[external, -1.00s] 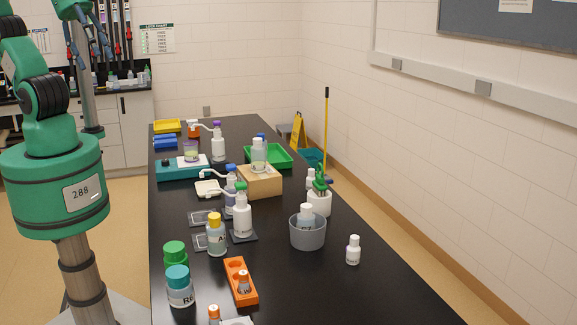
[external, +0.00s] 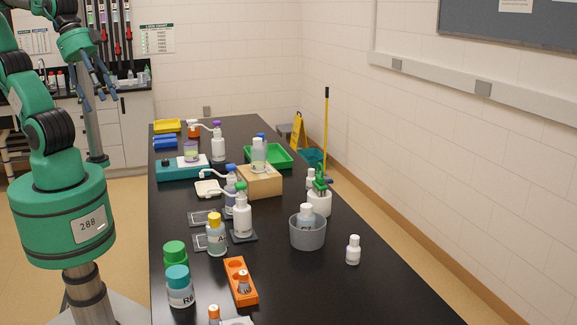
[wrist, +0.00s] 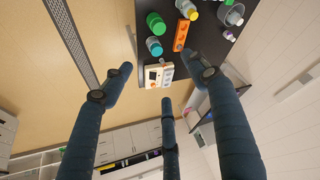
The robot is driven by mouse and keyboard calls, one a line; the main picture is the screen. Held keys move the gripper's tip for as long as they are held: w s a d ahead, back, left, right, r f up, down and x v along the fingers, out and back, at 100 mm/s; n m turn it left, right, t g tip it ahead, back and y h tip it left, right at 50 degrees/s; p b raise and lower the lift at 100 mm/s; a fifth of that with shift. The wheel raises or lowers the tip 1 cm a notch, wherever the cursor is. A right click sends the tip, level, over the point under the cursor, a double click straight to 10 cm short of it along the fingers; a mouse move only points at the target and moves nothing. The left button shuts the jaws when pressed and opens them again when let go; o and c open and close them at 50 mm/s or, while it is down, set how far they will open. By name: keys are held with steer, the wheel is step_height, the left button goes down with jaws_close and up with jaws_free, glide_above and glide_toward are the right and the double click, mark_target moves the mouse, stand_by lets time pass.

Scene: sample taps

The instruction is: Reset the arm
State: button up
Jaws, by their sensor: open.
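My gripper (external: 98,88) is raised at the upper left in the external view, left of the black bench (external: 370,285) and well above the floor. Its dark blue fingers point down and are spread apart with nothing between them. In the wrist view my gripper (wrist: 163,85) shows three open fingers. Beyond them are the bench's near end, a green-capped jar (wrist: 155,23), a teal-capped jar (wrist: 154,46) and an orange rack (wrist: 181,35). No finger appears to touch anything. My green arm is folded upright beside the bench.
The bench holds a yellow-capped bottle (external: 216,236), a grey tub (external: 307,232), a small white bottle (external: 353,250), a wooden block (external: 259,181) and a green tray (external: 268,156). A back counter (external: 125,88) stands behind my gripper. The bench's front right is clear.

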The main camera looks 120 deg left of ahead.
step_height(320, 180, down, 6)
steer(key=b, duration=0.5)
stand_by(1.0)
